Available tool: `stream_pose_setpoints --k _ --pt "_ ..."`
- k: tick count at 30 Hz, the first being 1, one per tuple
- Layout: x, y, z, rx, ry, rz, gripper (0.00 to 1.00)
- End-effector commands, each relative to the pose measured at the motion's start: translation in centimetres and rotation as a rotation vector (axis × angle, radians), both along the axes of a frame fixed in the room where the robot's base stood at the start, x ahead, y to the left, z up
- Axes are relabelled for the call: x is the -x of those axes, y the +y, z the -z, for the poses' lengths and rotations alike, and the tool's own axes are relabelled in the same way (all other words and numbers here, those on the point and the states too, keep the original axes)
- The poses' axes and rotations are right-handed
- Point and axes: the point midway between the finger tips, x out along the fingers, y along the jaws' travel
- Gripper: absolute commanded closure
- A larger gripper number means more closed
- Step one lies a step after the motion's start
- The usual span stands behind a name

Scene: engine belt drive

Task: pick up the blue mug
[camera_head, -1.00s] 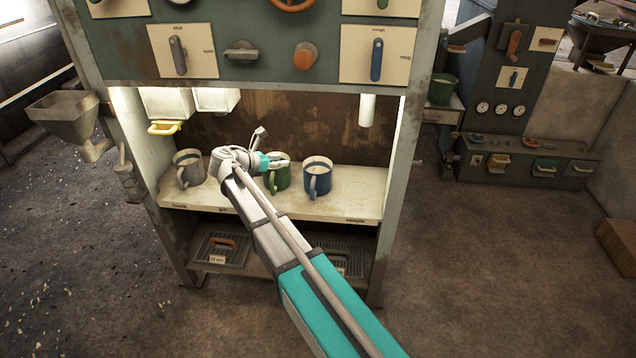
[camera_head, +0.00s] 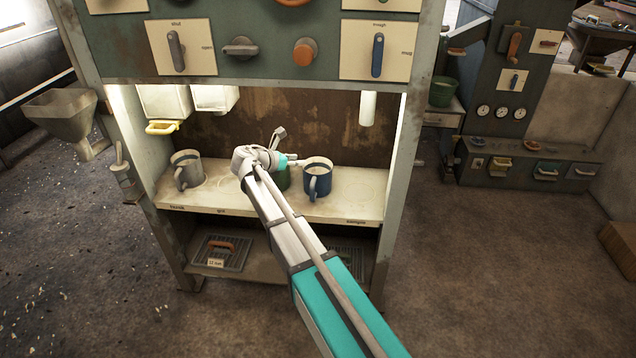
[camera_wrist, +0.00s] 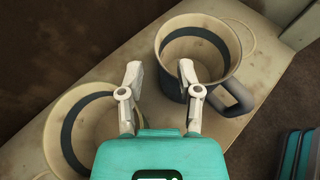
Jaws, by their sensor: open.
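The blue mug (camera_head: 317,178) stands upright on the lit shelf, right of the green mug (camera_head: 284,179), with its handle toward the front. In the wrist view the blue mug (camera_wrist: 181,72) is at upper right, its dark handle pointing lower right. My gripper (camera_wrist: 158,72) is open and empty. Its right finger is beside or over the near rim of the blue mug; I cannot tell whether it touches. The left finger is between the two mugs. The green mug is mostly hidden behind my arm in the head view. Another mug's rim (camera_wrist: 75,112) shows at lower left in the wrist view.
A grey mug (camera_head: 187,170) stands at the left of the shelf (camera_head: 345,205). The shelf right of the blue mug is empty. Side posts and a panel above with levers frame the bay. White bins (camera_head: 165,101) hang at its upper left.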

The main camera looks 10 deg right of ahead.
Motion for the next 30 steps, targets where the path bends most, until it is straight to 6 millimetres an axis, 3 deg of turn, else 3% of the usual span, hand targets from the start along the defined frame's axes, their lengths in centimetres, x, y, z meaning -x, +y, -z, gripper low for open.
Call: stream_pose_setpoints --k 15,30 --pt "-2.0 -3.9 2.0 0.0 0.0 0.001 0.55" --pt "-2.1 -4.1 1.9 0.0 0.0 0.0 0.55"
